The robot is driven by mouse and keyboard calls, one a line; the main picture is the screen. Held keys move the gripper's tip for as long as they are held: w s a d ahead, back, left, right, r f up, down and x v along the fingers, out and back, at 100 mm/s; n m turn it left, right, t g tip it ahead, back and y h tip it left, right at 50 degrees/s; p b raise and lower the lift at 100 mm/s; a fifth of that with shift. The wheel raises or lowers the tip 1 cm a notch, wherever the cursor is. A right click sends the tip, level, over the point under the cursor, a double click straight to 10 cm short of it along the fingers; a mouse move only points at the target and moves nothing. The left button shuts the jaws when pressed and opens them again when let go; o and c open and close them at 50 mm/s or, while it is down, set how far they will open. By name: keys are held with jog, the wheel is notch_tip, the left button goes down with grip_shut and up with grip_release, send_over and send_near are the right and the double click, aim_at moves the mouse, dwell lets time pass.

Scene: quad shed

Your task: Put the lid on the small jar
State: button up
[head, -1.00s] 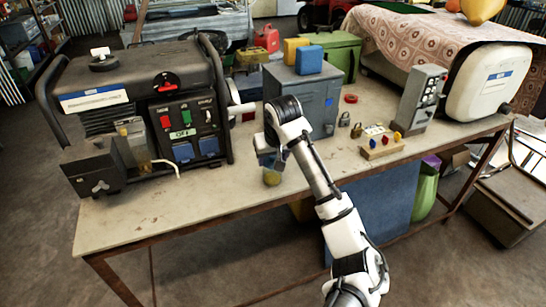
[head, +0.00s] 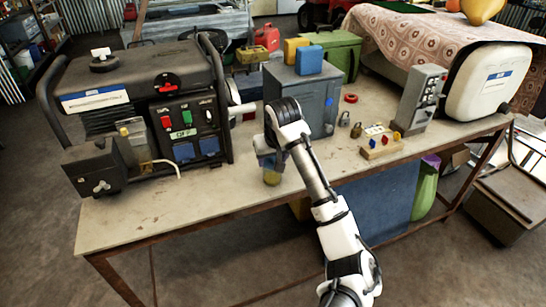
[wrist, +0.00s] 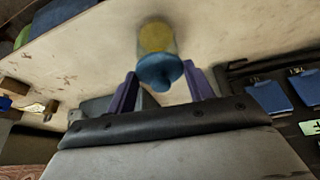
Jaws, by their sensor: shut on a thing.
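The small jar (head: 272,178) has yellow contents and stands on the workbench in front of the grey metal box. It also shows in the wrist view (wrist: 156,36), just beyond the lid. The blue lid (wrist: 160,72), with a knob, is between the two purple fingers of my gripper (wrist: 163,88). My gripper (head: 268,160) is shut on the lid, right above the jar in the head view. The lid overlaps the jar's edge in the wrist view; I cannot tell whether they touch.
The generator (head: 150,110) stands close on the left. The grey metal box (head: 306,98) is just behind my gripper. A board with coloured knobs (head: 381,147), padlocks and a grey control box (head: 415,98) stand to the right. The bench front (head: 200,215) is clear.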

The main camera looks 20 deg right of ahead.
jog(key=o, duration=1.5)
jog(key=shift+r+p, duration=3.05)
jog(key=shift+r, duration=0.5)
grip_shut()
jog(key=shift+f, duration=0.15)
